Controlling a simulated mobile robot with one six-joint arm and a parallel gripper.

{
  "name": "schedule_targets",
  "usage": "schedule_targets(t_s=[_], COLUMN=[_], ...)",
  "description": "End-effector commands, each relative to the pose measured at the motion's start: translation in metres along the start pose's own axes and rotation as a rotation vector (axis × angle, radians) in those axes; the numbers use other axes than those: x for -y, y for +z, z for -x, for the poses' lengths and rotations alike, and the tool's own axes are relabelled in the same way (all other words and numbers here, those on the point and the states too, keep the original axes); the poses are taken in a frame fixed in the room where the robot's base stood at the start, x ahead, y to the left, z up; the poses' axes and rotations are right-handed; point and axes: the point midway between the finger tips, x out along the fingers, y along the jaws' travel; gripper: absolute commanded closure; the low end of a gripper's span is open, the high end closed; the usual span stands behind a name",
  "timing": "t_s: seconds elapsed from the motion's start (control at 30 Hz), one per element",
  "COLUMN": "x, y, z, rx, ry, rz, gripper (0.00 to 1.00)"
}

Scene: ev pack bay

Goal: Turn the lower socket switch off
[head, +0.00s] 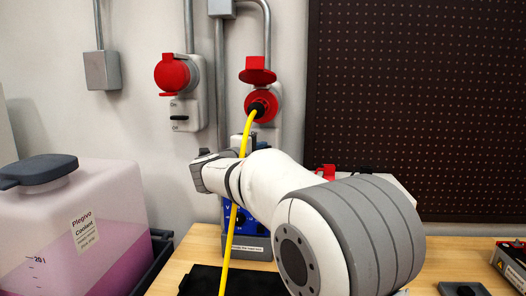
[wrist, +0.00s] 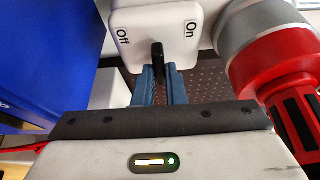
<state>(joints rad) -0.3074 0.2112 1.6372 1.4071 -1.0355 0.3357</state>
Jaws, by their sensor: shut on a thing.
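The switch (wrist: 165,28) is a white box with "Off" printed on the left and "On" on the right in the wrist view. Its black lever (wrist: 158,54) stands between the two labels. My gripper (wrist: 160,72) has its blue fingers shut on the lever. In the head view my arm hides the fingers and the lever. The lower socket (head: 263,104) is red with its lid raised, and a black plug with a yellow cable (head: 249,130) is in it. A red and grey socket part (wrist: 265,60) shows close to the right of the switch in the wrist view.
The yellow cable hangs down in front of my arm. Another red socket (head: 175,75) with its own switch (head: 180,117) is on the wall to the left. A coolant tank (head: 75,215) stands at left. A blue device (head: 252,222) stands on the wooden bench (head: 205,240) below my arm.

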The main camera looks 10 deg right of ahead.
Motion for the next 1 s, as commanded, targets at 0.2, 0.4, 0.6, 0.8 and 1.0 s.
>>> schedule_targets(t_s=[0.2,0.4,0.6,0.8,1.0], x=[-0.004,-0.002,-0.001,-0.001,-0.001], y=[-0.001,-0.001,-0.001,-0.001,-0.001], z=[-0.001,-0.001,0.001,0.027,0.062], rx=[-0.005,-0.003,-0.002,0.001,0.001], ry=[0.005,0.003,0.002,0.002,0.002], rz=[0.001,0.001,0.001,0.001,0.0], gripper=[0.79,0.67,0.67,0.67,0.67])
